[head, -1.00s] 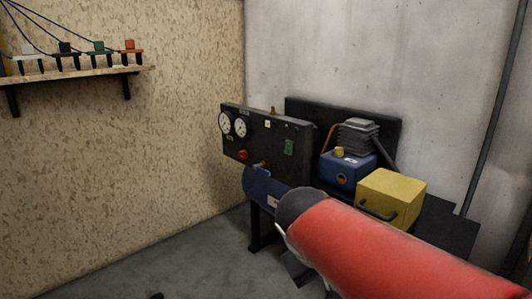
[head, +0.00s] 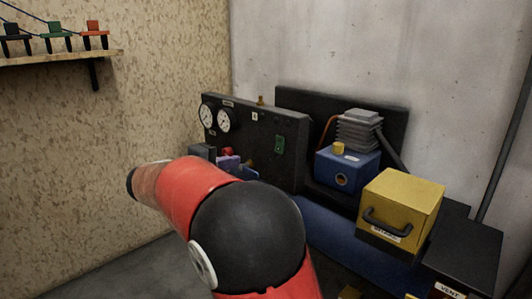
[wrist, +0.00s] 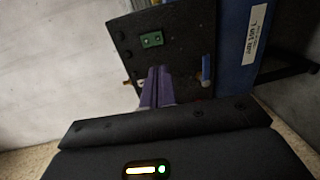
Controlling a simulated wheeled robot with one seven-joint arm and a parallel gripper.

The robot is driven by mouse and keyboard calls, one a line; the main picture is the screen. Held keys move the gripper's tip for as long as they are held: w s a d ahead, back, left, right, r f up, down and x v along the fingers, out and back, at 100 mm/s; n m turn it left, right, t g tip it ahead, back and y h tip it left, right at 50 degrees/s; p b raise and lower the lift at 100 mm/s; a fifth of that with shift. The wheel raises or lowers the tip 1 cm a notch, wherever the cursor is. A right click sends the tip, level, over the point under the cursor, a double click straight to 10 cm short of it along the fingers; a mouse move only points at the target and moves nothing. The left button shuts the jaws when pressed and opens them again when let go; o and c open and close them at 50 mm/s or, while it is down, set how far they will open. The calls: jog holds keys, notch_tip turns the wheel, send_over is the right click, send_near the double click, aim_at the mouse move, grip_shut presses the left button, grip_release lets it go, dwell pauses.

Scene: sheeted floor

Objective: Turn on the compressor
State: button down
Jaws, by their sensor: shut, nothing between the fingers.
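The compressor stands against the grey wall, with a black panel (head: 255,135) carrying two round white gauges and a green switch plate (head: 280,144). The green plate also shows in the wrist view (wrist: 152,40), ahead of my fingers. A red knob (head: 228,152) is partly visible on the panel. The blue motor block (head: 347,170) with its grey finned head sits right of the panel. My gripper (head: 232,165) is shut and empty in front of the panel's lower part, mostly behind my red arm. Its purple fingers (wrist: 158,70) point toward the panel; I cannot tell if they touch it.
A yellow box (head: 405,200) with a dark handle is right of the motor block. The blue tank (wrist: 235,45) runs below, beside a small blue lever (wrist: 206,68). A shelf (head: 60,56) with colored clamps is on the left wall. The floor at lower left is clear.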

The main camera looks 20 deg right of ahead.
aim_at(277, 151)
jog(key=x, duration=1.4)
jog(key=shift+f, duration=0.15)
